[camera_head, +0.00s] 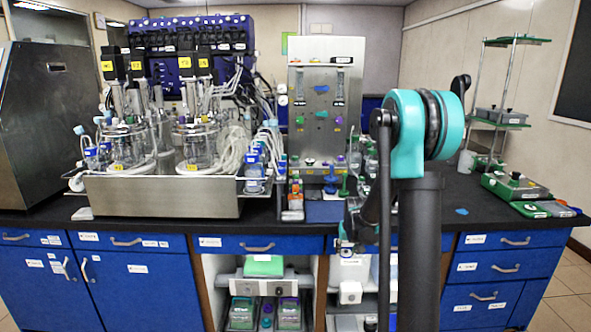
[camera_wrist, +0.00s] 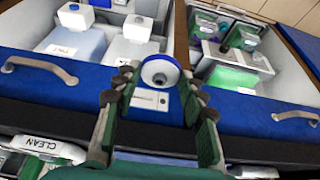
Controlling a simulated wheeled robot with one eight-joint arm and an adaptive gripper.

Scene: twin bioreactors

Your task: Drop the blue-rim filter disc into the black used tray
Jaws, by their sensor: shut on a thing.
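In the wrist view, a white disc with a blue rim (camera_wrist: 160,73) sits between the fingertips of my gripper (camera_wrist: 158,85). My gripper is shut on it and holds it up in front of the blue drawer fronts. In the head view the gripper end is small and partly hidden by my arm, over the front of the bench, and I cannot make out the disc there. I cannot clearly identify the black used tray in either view. A holder with a CLEAN label (camera_wrist: 46,145) shows at the lower left of the wrist view.
The black bench top (camera_head: 440,222) is mostly clear at the front right, with a small blue piece (camera_head: 461,211) lying on it. A steel tray (camera_head: 160,196) with glass vessels stands at left. Open shelves with white bottles (camera_wrist: 130,42) and green-lidded boxes lie below the bench.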

